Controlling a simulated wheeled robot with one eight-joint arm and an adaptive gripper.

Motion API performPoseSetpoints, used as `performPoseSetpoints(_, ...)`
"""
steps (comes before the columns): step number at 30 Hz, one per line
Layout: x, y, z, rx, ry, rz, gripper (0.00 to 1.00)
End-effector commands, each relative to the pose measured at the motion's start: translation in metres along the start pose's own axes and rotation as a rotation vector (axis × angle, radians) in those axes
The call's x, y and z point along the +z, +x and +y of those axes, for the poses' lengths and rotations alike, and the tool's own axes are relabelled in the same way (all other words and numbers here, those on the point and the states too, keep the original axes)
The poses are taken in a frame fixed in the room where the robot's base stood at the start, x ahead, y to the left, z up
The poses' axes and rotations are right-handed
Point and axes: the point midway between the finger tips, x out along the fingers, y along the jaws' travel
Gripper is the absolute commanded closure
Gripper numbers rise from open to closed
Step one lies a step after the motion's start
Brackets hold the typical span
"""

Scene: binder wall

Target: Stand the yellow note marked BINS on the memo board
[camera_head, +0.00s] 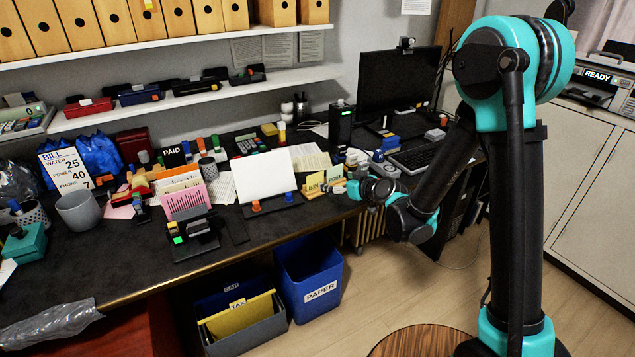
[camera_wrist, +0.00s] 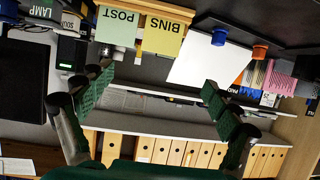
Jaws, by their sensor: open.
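The yellow note marked BINS (camera_head: 314,183) stands in a light wooden holder (camera_wrist: 185,11) beside a pale green note marked POST (camera_head: 334,174). The wrist view is upside down and shows the BINS note (camera_wrist: 164,38) clear of my fingers. My gripper (camera_head: 350,188) is at the desk's front edge, just right of the notes. In the wrist view its green-padded fingers (camera_wrist: 153,92) are wide apart with nothing between them. A blank white board (camera_head: 264,176), perhaps the memo board, stands left of the notes, with orange and blue pieces at its foot.
A pink paper stand (camera_head: 187,200) and a grey mug (camera_head: 77,212) are farther left. A black monitor (camera_head: 398,82) and keyboard (camera_head: 421,157) are at the right. Shelves with binders (camera_head: 110,22) run above. A blue PAPER bin (camera_head: 308,280) stands below the desk edge.

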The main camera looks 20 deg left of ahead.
Motion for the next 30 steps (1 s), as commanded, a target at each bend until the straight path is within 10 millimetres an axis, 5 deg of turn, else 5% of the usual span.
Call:
performPoseSetpoints(9,0.0,0.056,0.0,0.0,0.0,0.0,0.1)
performPoseSetpoints(19,-0.002,0.076,0.0,-0.001,0.0,0.0,0.1)
performPoseSetpoints(30,-0.005,0.118,0.001,0.0,0.001,0.0,0.1)
